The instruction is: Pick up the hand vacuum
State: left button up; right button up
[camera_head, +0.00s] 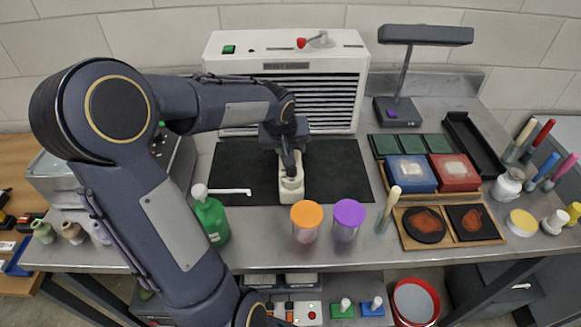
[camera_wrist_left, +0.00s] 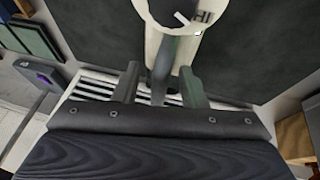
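The hand vacuum (camera_head: 291,187) is a cream-white body on the black mat (camera_head: 240,165) in front of the louvred unit. My left gripper (camera_head: 289,155) is above its far end and points down at it. In the left wrist view, the white round body of the hand vacuum (camera_wrist_left: 172,14) is at the top. A grey handle-like part runs from it to between the two fingers of my left gripper (camera_wrist_left: 161,85). The fingers are apart, with a visible gap on the left side of that part. My right gripper is not in view.
Jars with orange (camera_head: 307,213) and purple lids (camera_head: 349,212) stand at the front. A lamp (camera_head: 398,108) and the white louvred unit (camera_head: 233,65) stand behind. Trays and boxes fill the right; the mat's right part is clear.

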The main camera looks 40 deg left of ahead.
pick_arm(q)
grip_shut()
jog(key=shift+r, duration=0.1)
dwell(1.1)
